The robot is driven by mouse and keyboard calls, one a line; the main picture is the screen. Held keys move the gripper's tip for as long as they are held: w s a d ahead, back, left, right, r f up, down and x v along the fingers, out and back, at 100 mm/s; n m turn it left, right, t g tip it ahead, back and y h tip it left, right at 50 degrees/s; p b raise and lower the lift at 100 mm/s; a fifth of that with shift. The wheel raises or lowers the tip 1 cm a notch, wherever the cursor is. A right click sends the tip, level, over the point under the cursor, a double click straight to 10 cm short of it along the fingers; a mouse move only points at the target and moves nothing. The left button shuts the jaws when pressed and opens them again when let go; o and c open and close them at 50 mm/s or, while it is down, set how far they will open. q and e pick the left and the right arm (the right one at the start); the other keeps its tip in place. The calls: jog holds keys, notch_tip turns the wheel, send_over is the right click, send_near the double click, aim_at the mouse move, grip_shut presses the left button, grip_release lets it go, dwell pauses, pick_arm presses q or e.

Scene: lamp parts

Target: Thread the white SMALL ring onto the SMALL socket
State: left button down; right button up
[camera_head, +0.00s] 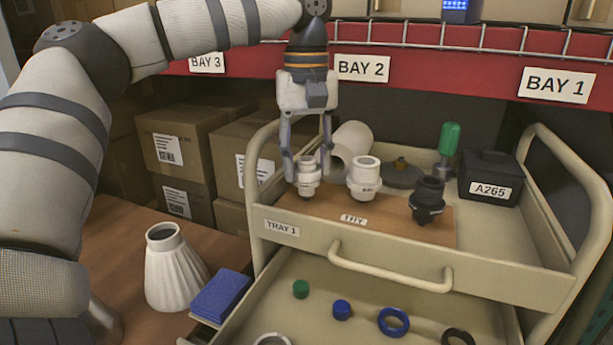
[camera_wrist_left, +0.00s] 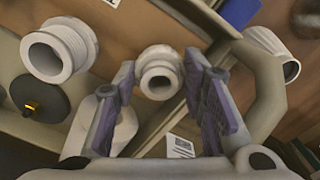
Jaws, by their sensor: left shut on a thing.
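The SMALL socket (camera_head: 307,189) is the leftmost of three upright sockets on a brown board in the upper tray. My left gripper (camera_head: 307,168) points down over it, one finger on each side. It is shut on the white SMALL ring (camera_head: 307,165), which is at the socket's top. White on white, I cannot tell exactly where ring and socket part, or how far down the ring sits. In the left wrist view, the pale round ring opening (camera_wrist_left: 160,81) shows between the fingers (camera_wrist_left: 163,95). My right gripper is not in view.
A larger white socket (camera_head: 364,180) and a black socket (camera_head: 427,200) stand close to the right. The open drawer holds a white ring (camera_head: 272,340), a blue ring (camera_head: 393,322), a black ring (camera_head: 458,337) and two caps. A white cylinder (camera_head: 354,138) lies behind the gripper.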

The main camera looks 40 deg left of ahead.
pick_arm(q)
jog(key=m, duration=0.4)
jog(key=shift+f+m, duration=0.2)
jog(key=shift+m, duration=0.1)
jog(key=c, duration=1.3)
grip_release()
jog(key=shift+m, duration=0.5)
jog(key=o, duration=0.4)
jog(key=shift+c, duration=0.2)
jog(key=shift+r, duration=0.1)
